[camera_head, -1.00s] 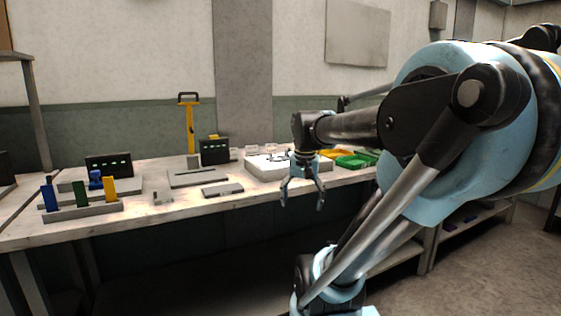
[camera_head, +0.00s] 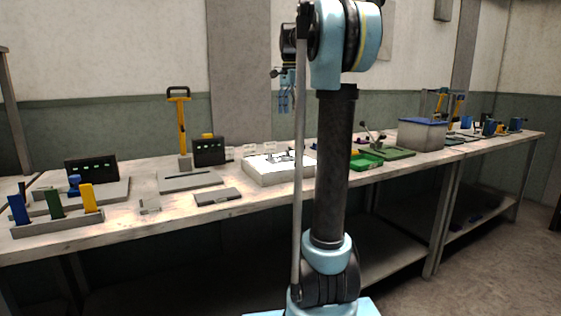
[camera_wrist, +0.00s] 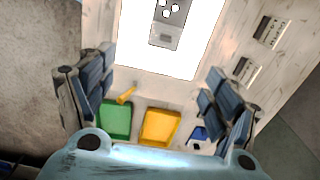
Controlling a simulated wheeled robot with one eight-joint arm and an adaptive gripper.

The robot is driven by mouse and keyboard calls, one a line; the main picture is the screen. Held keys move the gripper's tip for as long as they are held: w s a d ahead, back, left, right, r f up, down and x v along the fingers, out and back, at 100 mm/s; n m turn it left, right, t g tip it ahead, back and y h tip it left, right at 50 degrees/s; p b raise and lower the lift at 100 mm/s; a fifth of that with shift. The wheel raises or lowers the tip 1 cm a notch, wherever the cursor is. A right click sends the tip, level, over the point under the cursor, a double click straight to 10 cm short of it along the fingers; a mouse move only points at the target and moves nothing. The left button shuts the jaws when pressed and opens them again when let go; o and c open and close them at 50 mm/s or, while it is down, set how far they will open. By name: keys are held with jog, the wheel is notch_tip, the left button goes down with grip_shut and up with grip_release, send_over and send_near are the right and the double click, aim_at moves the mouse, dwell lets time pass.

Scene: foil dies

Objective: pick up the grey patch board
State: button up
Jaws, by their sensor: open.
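Two things could be the grey patch board, and I cannot tell which it is. One is a small dark grey flat board (camera_head: 217,196) lying near the bench's front edge in the head view. The other is a grey plate with round holes (camera_wrist: 167,22), lying on a bright white panel (camera_wrist: 150,62) in the wrist view. My gripper (camera_head: 285,97) is raised well above the bench, touching nothing. In the wrist view my gripper (camera_wrist: 160,75) has its fingers spread wide with nothing between them. My arm hides part of the bench in the head view.
A larger grey slab (camera_head: 190,181) lies behind the small board. A holder with blue, green and yellow pieces (camera_head: 58,222) stands at left. Black panels (camera_head: 209,151), a yellow-handled tool (camera_head: 181,122), green trays (camera_head: 366,161) and a blue-lidded bin (camera_head: 422,133) stand along the bench.

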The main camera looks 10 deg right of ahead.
send_over(288, 152)
jog(key=w+d, duration=0.1)
notch_tip(288, 152, down, 12)
jog(key=shift+w+r, duration=0.15)
jog(key=shift+a+f, duration=0.2)
jog(key=shift+f, duration=1.15)
jog(key=shift+a+f, duration=0.2)
jog(key=shift+f, duration=1.15)
jog(key=shift+c, duration=0.6)
jog(key=c, duration=1.1)
